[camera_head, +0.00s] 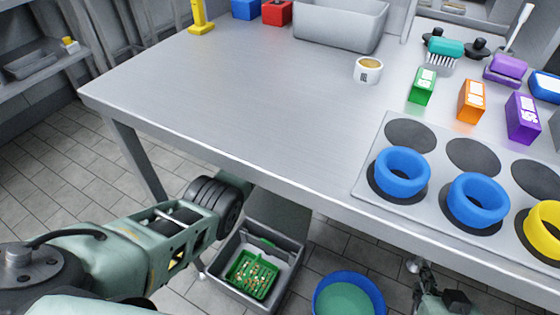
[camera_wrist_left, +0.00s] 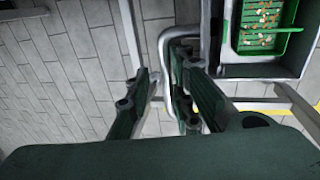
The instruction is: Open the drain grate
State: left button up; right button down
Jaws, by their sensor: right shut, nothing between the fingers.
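A grey drain box (camera_head: 288,284) sits low under the table edge, with a green strainer basket (camera_head: 238,277) holding food bits inside. In the left wrist view, the basket (camera_wrist_left: 268,47) and part of the box's rim (camera_wrist_left: 262,72) show at upper right. A bent grey metal bar (camera_wrist_left: 165,48) runs between the fingers of my left gripper (camera_wrist_left: 162,92); these look apart, with floor visible beside the bar. I cannot tell whether the bar belongs to the grate. My left fingers are hidden in the head view. My right gripper (camera_head: 430,275) is shut and empty at lower right.
The steel table (camera_head: 250,95) lies above the box. A blue bucket (camera_head: 347,292) stands on the floor right of it. Blue rings (camera_head: 402,172), a mug (camera_head: 368,70), coloured boxes and a grey bin (camera_head: 340,25) stand on the table. Tiled floor is free at left.

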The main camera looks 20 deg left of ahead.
pick_arm(q)
notch_tip(320, 180, up, 11)
jog(key=s, duration=0.2)
jog(key=shift+f, duration=0.15)
jog(key=shift+a+f, duration=0.1)
dwell(0.4)
